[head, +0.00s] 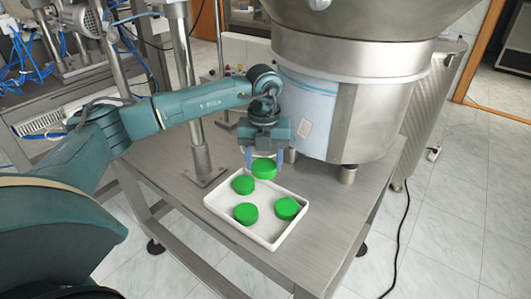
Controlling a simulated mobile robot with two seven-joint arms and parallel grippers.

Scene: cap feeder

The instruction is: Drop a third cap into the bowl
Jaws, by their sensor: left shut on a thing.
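My left gripper (265,158) points down over the far side of a white tray (265,213). It is shut on a green cap (264,169), which is between its fingers. I cannot tell whether this cap is lifted clear of the tray. Three more green caps lie in the tray: one at the left (243,185), one at the front (246,214) and one at the right (287,208). The large metal bowl (375,18) of the feeder is at the top right, cut off by the picture's edge; its inside is hidden. My right gripper is not in view.
The tray stands on a steel table (325,225). The feeder's metal drum (365,120) stands right behind the gripper. A vertical post (190,95) rises left of the tray. A black cable (403,225) runs along the floor at the right.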

